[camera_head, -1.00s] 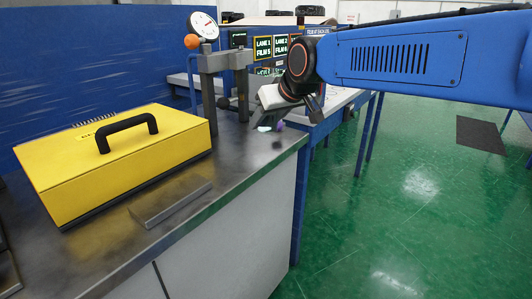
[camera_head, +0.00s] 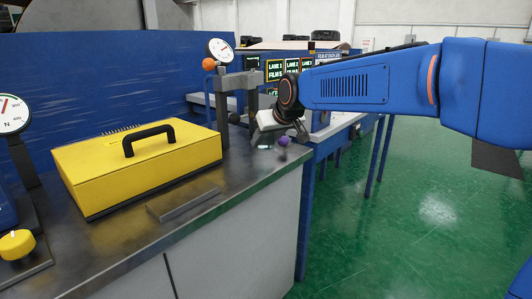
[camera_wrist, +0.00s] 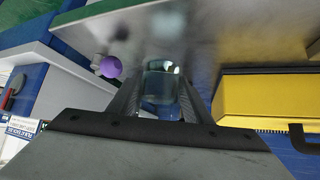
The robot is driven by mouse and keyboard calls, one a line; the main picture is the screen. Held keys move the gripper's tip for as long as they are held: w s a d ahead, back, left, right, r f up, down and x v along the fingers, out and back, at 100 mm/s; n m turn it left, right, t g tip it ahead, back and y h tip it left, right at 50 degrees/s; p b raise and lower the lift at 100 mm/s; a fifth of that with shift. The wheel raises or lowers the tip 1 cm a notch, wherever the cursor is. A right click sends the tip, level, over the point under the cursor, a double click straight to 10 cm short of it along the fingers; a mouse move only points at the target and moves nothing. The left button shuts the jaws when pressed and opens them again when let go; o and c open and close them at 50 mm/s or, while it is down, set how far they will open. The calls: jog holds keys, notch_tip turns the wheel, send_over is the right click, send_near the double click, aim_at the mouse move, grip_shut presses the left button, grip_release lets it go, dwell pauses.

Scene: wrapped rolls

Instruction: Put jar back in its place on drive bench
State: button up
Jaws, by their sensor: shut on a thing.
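The jar (camera_wrist: 161,84) is clear, slightly greenish glass, and in the wrist view it sits between the two fingers of my gripper (camera_wrist: 158,95). My gripper is shut on it. In the head view my gripper (camera_head: 268,136) is over the far right end of the metal-topped drive bench (camera_head: 120,245), close to the grey upright. The jar is mostly hidden there by my gripper. I cannot tell whether the jar touches the bench top.
A purple ball-like knob (camera_head: 283,141) is close beside my gripper; it also shows in the wrist view (camera_wrist: 110,67). A yellow case (camera_head: 140,165) and a grey angled bar (camera_head: 183,204) are on the bench. A dial gauge (camera_head: 220,50) stands behind. Green floor lies right.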

aim_at(269, 146)
jog(key=shift+f, duration=2.05)
jog(key=shift+f, duration=0.1)
jog(key=o, duration=1.2)
jog(key=shift+s+d+r, duration=0.1)
jog(key=shift+s+r, duration=0.1)
jog(key=shift+r, duration=0.2)
jog(key=v, duration=1.1)
jog(key=shift+s+d, duration=0.15)
jog(key=shift+s, duration=0.05)
